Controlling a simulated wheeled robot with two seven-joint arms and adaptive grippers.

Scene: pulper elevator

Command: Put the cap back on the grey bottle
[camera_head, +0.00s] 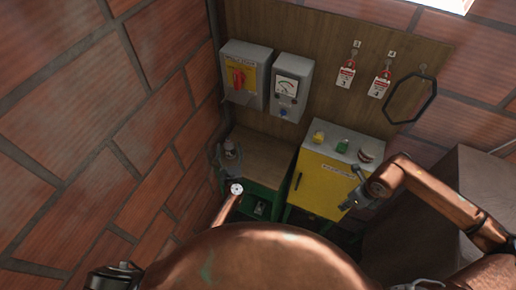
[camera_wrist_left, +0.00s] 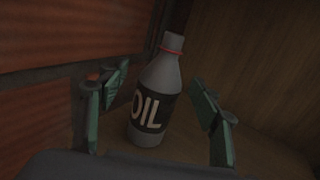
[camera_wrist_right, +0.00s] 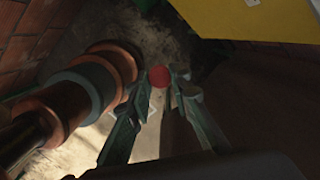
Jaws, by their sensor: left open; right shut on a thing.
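The grey bottle (camera_wrist_left: 160,95), with a dark OIL label and a red ring around its neck, stands in the left wrist view with no red cap on its top. My left gripper (camera_wrist_left: 160,78) is open, with one finger on each side of the bottle and visible gaps to it. The red cap (camera_wrist_right: 159,76) is held between the fingertips of my right gripper (camera_wrist_right: 162,80), which is shut on it. In the head view my right gripper (camera_head: 352,202) is in front of the yellow cabinet, away from the bottle. The bottle is small and unclear there.
A wooden-topped bench (camera_head: 262,158) stands in the corner by the brick wall (camera_head: 120,120). A yellow cabinet (camera_head: 325,180) with small items on top is right of it. Grey boxes (camera_head: 245,75) hang above the bench. A large dark block (camera_head: 440,200) stands at the right.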

